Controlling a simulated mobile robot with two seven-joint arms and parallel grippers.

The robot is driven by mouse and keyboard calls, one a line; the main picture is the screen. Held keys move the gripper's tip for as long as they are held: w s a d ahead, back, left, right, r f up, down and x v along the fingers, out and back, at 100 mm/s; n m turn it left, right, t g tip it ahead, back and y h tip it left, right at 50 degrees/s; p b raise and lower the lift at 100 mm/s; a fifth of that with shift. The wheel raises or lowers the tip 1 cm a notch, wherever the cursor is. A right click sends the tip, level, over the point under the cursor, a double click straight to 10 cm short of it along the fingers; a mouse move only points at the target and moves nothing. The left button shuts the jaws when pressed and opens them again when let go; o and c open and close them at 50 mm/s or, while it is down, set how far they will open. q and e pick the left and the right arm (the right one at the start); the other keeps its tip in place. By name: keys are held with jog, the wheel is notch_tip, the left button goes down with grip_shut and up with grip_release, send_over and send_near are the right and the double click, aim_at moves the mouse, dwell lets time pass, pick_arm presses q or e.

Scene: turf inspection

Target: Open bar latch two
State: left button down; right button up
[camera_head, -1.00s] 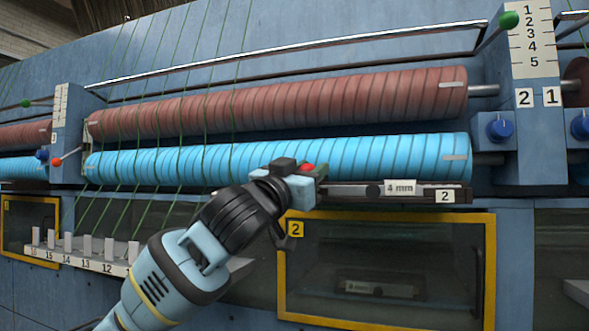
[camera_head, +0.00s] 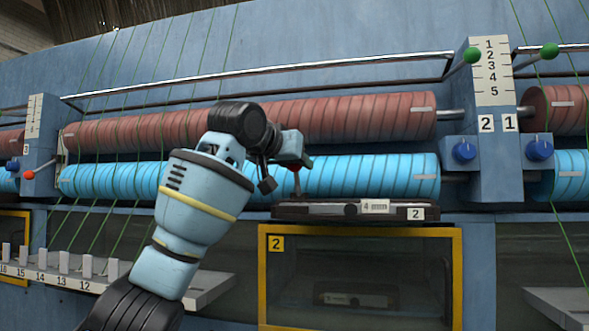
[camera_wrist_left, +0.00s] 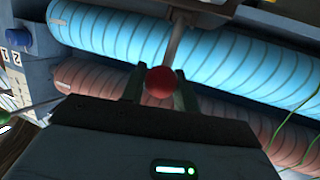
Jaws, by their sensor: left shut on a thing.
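The dark bar latch two (camera_head: 335,211), with its "4 mm" and "2" labels, lies below the blue roller and above the yellow-framed window marked 2. A short stem rises from its left part to a red knob (camera_wrist_left: 160,82). My left gripper (camera_head: 298,162) is above this end of the bar, in front of the rollers. In the left wrist view, its two dark fingers stand on either side of the red knob and are shut on it. The gripper mostly hides the knob in the head view. My right gripper is not in view.
The blue roller (camera_head: 370,176) and brown roller (camera_head: 350,118) run close behind my gripper. A numbered post (camera_head: 493,150) with a blue dial (camera_head: 464,151) stands to the right. Green threads hang at left above a numbered ledge (camera_head: 65,275). The yellow-framed window (camera_head: 360,231) is below.

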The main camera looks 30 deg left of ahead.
pick_arm(q)
jog(key=shift+w+a+r, duration=0.15)
jog(key=shift+w+r, duration=0.15)
jog(key=shift+w, duration=0.15)
jog(key=shift+w+a+r, duration=0.15)
jog(key=shift+w+r, duration=0.1)
jog(key=shift+w, duration=0.2)
jog(key=shift+w+f, duration=0.2)
jog(key=shift+f, duration=0.2)
dwell(0.5)
jog(key=c, duration=1.4)
grip_release()
jog(key=o, duration=0.3)
jog(key=shift+w+a, duration=0.15)
jog(key=shift+s+r, duration=0.25)
jog(key=shift+s, duration=0.25)
jog(key=shift+v, duration=3.4)
